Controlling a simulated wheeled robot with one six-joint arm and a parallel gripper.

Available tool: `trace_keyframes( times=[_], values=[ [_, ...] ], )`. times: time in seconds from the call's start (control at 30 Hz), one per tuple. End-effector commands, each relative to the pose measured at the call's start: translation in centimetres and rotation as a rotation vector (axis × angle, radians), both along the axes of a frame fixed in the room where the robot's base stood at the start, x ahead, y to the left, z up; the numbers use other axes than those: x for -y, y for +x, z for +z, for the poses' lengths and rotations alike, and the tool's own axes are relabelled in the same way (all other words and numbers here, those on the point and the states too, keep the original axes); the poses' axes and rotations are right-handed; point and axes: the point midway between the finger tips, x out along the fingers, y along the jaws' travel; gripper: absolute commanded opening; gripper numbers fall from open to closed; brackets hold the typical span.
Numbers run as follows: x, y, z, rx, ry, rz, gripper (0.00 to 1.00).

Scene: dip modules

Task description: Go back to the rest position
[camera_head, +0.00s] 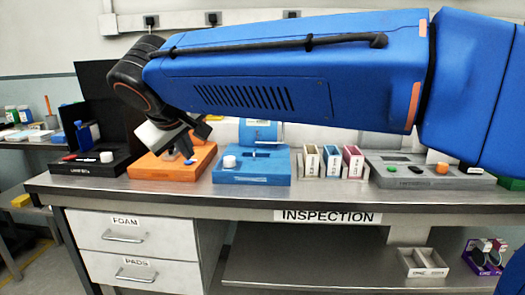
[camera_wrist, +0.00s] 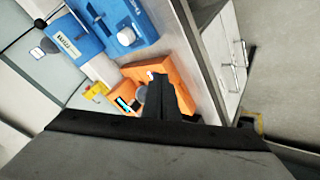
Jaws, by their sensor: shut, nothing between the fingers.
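My gripper (camera_head: 186,157) is at the left of the bench in the head view, pointing down above the orange module (camera_head: 146,170). Its fingers are together with nothing between them. In the wrist view my gripper (camera_wrist: 160,80) appears dark and narrow in front of the orange module (camera_wrist: 181,69). The fingers hide part of that module, and I cannot tell whether they touch it. My blue arm stretches across the upper part of the head view.
A black module (camera_head: 75,170) stands left of the orange one, and a blue module (camera_head: 262,177) stands right. Farther right are small bins (camera_head: 332,163) and a grey module (camera_head: 420,182). The steel bench (camera_head: 240,199) has a clear front strip.

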Motion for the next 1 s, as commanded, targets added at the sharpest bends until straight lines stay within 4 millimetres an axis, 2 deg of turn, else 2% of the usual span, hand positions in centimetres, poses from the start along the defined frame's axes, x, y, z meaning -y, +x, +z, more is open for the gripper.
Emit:
trace_keyframes(
  times=[0.17, 0.37, 0.47, 0.67, 0.8, 1.0],
  values=[
    [3.2, 0.7, -0.6, -0.022, 0.004, -0.031, 0.0],
    [7.9, 1.3, -1.8, -0.06, 0.012, -0.078, 0.0],
    [11.3, 1.4, -2.6, -0.085, 0.019, -0.113, 0.0],
    [20.1, 0.8, -5.2, -0.151, 0.051, -0.208, 0.0],
    [25.8, -0.7, -7.4, -0.196, 0.08, -0.277, 0.0],
    [32.9, -3.9, -10.8, -0.254, 0.133, -0.373, 0.0]
  ],
)
